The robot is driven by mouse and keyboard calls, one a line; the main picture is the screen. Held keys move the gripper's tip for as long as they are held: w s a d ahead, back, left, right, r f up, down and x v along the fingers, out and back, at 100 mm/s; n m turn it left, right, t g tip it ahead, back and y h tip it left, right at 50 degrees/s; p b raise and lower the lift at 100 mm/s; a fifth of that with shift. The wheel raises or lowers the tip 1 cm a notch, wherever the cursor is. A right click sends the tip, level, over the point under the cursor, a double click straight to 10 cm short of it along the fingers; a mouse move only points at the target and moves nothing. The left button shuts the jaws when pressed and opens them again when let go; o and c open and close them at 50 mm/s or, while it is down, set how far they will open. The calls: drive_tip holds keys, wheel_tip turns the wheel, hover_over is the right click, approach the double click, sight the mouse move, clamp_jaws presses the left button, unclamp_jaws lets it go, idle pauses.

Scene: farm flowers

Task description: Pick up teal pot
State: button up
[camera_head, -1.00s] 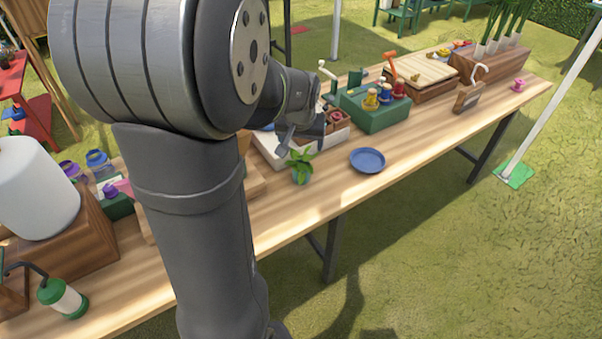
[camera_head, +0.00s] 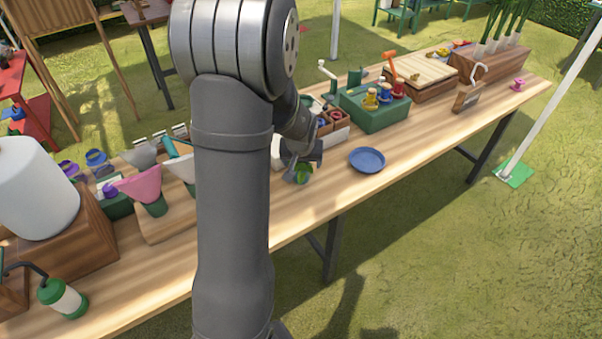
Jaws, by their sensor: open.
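The teal pot with its small green plant (camera_head: 304,171) stands on the wooden table, left of the blue plate. My gripper (camera_head: 297,176) is down at the plant and covers much of it. Green leaves show beside the fingers, and the pot itself is mostly hidden. The jaws are open; I cannot tell whether they touch the pot.
A blue plate (camera_head: 367,160) lies just right of the plant. Pink and grey cones (camera_head: 140,187) stand to the left. The table front is clear.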

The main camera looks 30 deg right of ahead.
sight(301, 166)
drive_tip(key=shift+a+x, duration=0.2)
drive_tip(key=shift+x, duration=2.6)
drive_tip(key=shift+w, duration=0.1)
drive_tip(key=c, duration=1.2)
